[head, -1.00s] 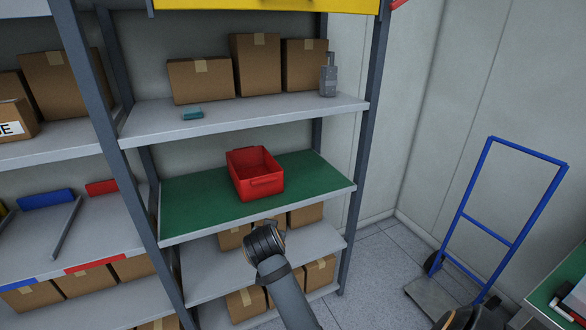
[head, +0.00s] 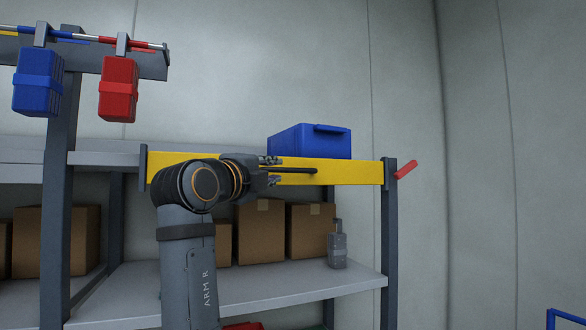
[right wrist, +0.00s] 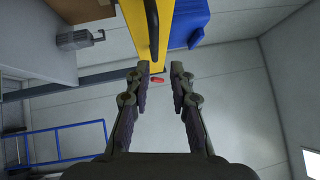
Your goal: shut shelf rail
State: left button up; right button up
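The yellow shelf rail (head: 350,173) spans the front of the top shelf, between a grey bracket on the left and the post on the right. A dark bar (head: 298,170) runs along its front face. A red lever-like piece (head: 406,169) sticks out, tilted, at the right post; it also shows between the fingers in the right wrist view (right wrist: 158,80). My right gripper (head: 277,171) is in front of the rail near the bar. The right wrist view shows its fingers (right wrist: 161,72) apart and empty, with the rail beyond the tips. My left gripper is not in view.
A blue bin (head: 308,141) stands behind the rail on the top shelf. Cardboard boxes (head: 262,232) and a grey device (head: 338,247) are on the shelf below. Blue and red bins (head: 118,88) hang at upper left. Right of the post is open room before the wall.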

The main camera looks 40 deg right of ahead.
aim_at(290, 170)
jog(key=p+x, duration=0.1)
jog(key=x, duration=0.2)
jog(key=p+x, duration=0.1)
jog(key=x, duration=0.2)
jog(key=f+p+x, duration=0.1)
jog(key=x, duration=0.2)
jog(key=shift+w+d, duration=0.1)
jog(key=shift+d, duration=0.35)
jog(key=shift+w+d+r+p, duration=0.15)
jog(key=shift+w+d+p, duration=0.15)
jog(key=shift+d, duration=0.15)
jog(key=shift+s+a, duration=0.1)
jog(key=shift+a, duration=0.25)
jog(key=shift+c, duration=0.4)
jog(key=shift+d, duration=0.3)
grip_shut()
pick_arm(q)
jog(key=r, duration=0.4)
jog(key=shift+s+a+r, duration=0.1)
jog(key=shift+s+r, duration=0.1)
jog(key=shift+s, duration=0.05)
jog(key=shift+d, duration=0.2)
